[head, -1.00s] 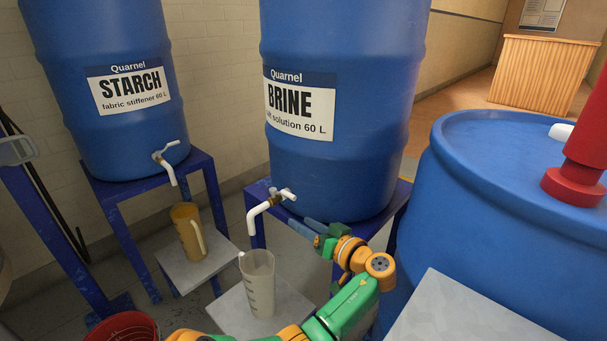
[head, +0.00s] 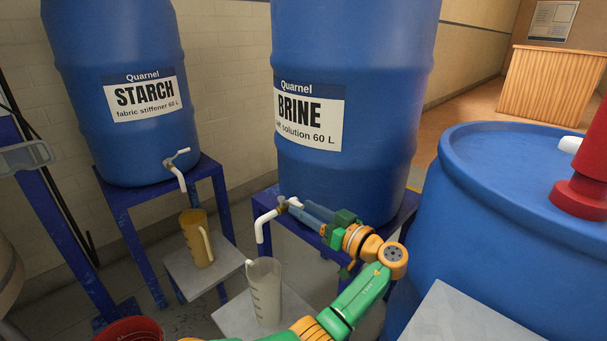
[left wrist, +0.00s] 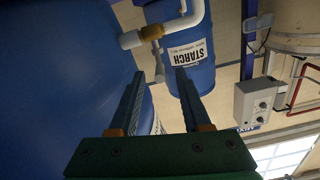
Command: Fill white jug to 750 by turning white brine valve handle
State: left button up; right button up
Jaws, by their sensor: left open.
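The blue BRINE drum (head: 350,110) stands on a blue stand, with a white spout (head: 262,228) and a white valve handle (head: 294,203) low on its front. The white jug (head: 264,290) stands upright on a pale slab beneath the spout; I cannot read its level. My left gripper (head: 306,207) is open right at the handle, to the right of the spout. In the left wrist view its two fingers (left wrist: 160,74) point at the valve (left wrist: 152,33), and the handle (left wrist: 159,70) seems to lie between the fingertips. Contact cannot be told. My right gripper is out of view.
The STARCH drum (head: 120,80) stands at left, with an amber jug (head: 197,240) under its tap. Another blue drum (head: 500,200) with a red fitting (head: 585,190) is close on the right. A red bucket (head: 128,330) is at the lower left.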

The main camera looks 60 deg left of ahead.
aim_at(292, 202)
pick_arm(q)
jog(key=shift+s+a+b, duration=0.2)
jog(key=shift+a+b, duration=0.15)
jog(key=shift+a, duration=0.7)
jog(key=shift+s+a+b, duration=0.15)
jog(key=shift+a+b, duration=0.2)
jog(key=shift+a, duration=0.75)
jog(key=shift+s+a+b, duration=0.2)
jog(key=shift+a+b, duration=0.15)
jog(key=shift+a, duration=0.7)
grip_shut()
